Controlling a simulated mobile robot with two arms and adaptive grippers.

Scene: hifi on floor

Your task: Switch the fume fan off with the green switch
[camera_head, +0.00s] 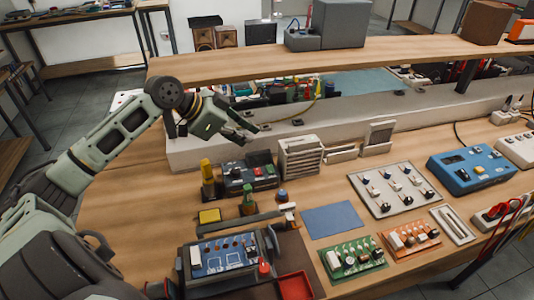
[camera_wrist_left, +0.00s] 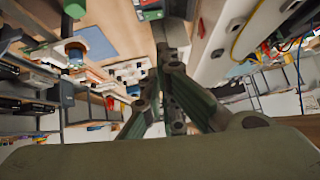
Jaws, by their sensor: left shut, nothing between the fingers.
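My left gripper (camera_head: 244,130) is shut and empty in the head view, held in the air in front of the raised back ledge. In the left wrist view its fingers (camera_wrist_left: 172,68) come together near the middle. Below it on the bench stands a dark box (camera_head: 250,178) with small coloured controls on top. A pale slatted box (camera_head: 299,158), which may be the fume fan, stands just right of it. A block with green and red parts (camera_wrist_left: 150,10) shows at the top edge of the left wrist view. I cannot make out the green switch for certain.
A yellow-topped bottle (camera_head: 207,178) and a small green bottle (camera_head: 248,202) stand near the dark box. A blue circuit board in a holder (camera_head: 223,255), a red tray (camera_head: 295,286) and a blue mat (camera_head: 332,219) lie nearer. A wooden shelf (camera_head: 390,50) runs above the back.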

